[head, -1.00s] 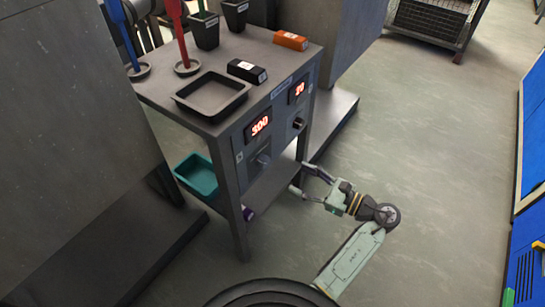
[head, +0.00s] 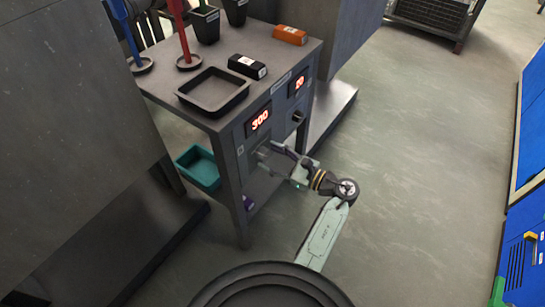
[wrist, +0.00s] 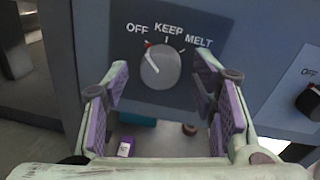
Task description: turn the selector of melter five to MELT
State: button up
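The selector (wrist: 160,67) is a round grey knob on a dark panel in the wrist view, with OFF, KEEP and MELT printed around its top from left to right. Its white pointer line leans up and left, by a red mark near OFF. My gripper (wrist: 163,88) is open, with its purple-padded fingers on either side of the knob and nothing gripped. Whether the fingertips reach past the knob's face is not clear. In the head view my gripper (head: 272,155) is at the panel below the red 300 display (head: 258,121) and partly hides the knob. No melter number is readable.
A second, black knob (wrist: 312,100) with its own OFF label sits to the right, under the 20 display (head: 297,82). A black tray (head: 214,90) and small boxes stand on top. A teal bin (head: 198,168) is below. The floor to the right is clear.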

jog(key=c, duration=1.1)
jog(key=m+b, duration=0.1)
jog(key=m, duration=0.2)
jog(key=shift+m, duration=0.4)
jog(key=m+p, duration=0.1)
jog(key=m, duration=0.4)
jog(key=shift+m+t, duration=0.3)
jog(key=shift+m, duration=0.1)
jog(key=m+p, duration=0.2)
jog(key=m, duration=0.3)
jog(key=shift+m+t, duration=0.3)
jog(key=shift+m+p, duration=0.95)
jog(key=shift+m, duration=0.75)
jog(key=shift+f, duration=0.15)
